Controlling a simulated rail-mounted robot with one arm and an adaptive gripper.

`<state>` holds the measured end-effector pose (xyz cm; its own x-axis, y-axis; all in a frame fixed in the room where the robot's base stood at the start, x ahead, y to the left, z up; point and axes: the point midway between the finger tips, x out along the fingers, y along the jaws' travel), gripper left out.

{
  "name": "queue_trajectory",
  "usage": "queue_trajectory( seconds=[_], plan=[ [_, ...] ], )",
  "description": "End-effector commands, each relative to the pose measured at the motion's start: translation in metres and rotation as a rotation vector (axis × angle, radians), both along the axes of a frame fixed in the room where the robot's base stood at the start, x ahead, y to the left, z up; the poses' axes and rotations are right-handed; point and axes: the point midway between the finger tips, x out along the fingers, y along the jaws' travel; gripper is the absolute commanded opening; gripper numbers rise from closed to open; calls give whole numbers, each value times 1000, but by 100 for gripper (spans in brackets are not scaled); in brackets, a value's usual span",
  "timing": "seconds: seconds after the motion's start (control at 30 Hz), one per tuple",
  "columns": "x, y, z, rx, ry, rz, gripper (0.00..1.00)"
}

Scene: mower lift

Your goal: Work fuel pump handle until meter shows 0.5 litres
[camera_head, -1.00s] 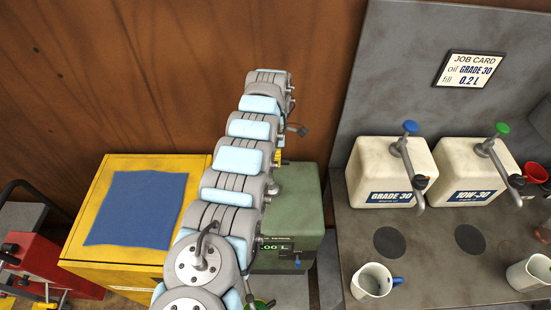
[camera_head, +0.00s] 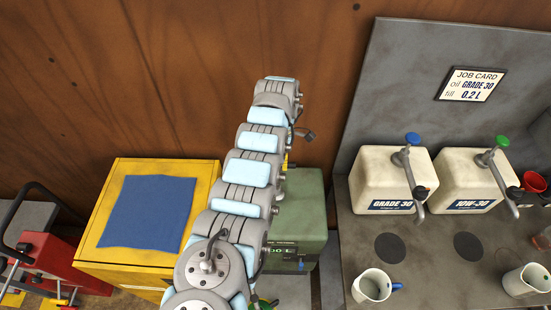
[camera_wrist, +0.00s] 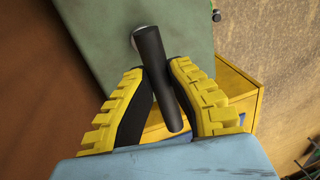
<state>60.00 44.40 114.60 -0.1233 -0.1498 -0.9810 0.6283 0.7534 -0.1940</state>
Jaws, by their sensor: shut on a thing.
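The green fuel pump box (camera_head: 303,203) stands in the head view behind my arm, which hides much of its left side. Its meter (camera_head: 287,250) is partly covered by my arm; only an end of the reading, like "0 L", shows. In the wrist view, the black pump handle (camera_wrist: 162,80) sticks out from the green housing (camera_wrist: 188,32). My gripper (camera_wrist: 163,100) is shut on the handle, with a yellow ridged finger on each side.
A yellow cabinet (camera_head: 95,256) with a blue cloth (camera_head: 148,213) stands left of the pump. A red machine (camera_head: 62,262) is at far left. The grey bench (camera_head: 430,262) at right holds two oil containers (camera_head: 392,180), (camera_head: 468,180) and mugs (camera_head: 372,287).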

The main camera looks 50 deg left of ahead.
Motion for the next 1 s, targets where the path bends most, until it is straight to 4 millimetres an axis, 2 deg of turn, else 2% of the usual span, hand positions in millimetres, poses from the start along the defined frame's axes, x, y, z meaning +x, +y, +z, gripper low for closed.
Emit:
queue_trajectory(
  seconds=[0.2,0.23,0.33,0.73,1.0],
  plan=[
    [0,0,0,-1,2,0,0],
    [0,0,1,0,1,0,20],
    [0,0,0,-1,1,0,48],
    [1,1,5,2,0,1,50],
    [6,8,45,4,-1,1,50]
  ],
)
